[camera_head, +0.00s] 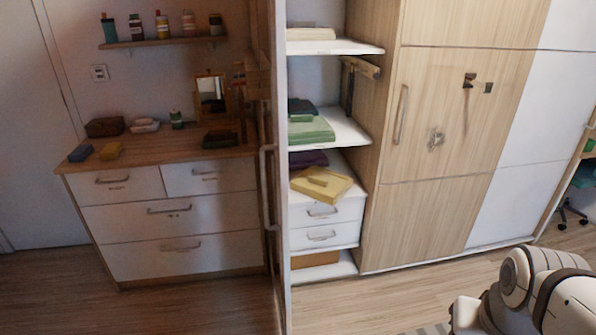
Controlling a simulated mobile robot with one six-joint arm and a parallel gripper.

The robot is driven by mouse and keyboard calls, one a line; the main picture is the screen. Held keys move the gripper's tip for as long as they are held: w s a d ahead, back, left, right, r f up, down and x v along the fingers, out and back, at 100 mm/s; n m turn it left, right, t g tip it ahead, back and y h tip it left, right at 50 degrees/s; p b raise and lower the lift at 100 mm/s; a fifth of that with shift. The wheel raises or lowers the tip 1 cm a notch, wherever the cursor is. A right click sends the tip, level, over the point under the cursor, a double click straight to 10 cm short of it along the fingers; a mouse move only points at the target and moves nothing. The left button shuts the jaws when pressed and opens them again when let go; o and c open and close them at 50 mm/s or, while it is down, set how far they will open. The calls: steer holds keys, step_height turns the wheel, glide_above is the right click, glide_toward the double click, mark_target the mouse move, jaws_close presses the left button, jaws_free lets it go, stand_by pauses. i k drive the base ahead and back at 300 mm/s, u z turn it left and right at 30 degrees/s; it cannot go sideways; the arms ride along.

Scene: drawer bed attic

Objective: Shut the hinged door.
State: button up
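The hinged door (283,150) appears as a tall, narrow panel seen almost edge-on in the middle of the camera_head view. It stands open, pointing toward me, at the left side of the wardrobe's open shelves. A long bar handle (264,185) shows on its left face. The open compartment (350,133) to its right has its shelves exposed. White links of my arm show at the bottom right, well apart from the door. My gripper's fingers are not visible.
Folded green cloth (311,132) and a yellow item (321,185) lie in the compartment, above small drawers (322,225). A wooden wardrobe panel (440,130) stands to the right. A white dresser (165,225) stands left of the door. The wooden floor (370,300) in front looks mostly clear.

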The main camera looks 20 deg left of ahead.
mark_target(271, 13)
steer(key=k, duration=0.65)
steer(key=u, duration=0.95)
steer(key=i, duration=1)
steer(key=z, duration=0.95)
steer(key=k, duration=0.8)
steer(key=u, duration=0.35)
steer(key=i, duration=0.25)
steer(key=u, duration=0.05)
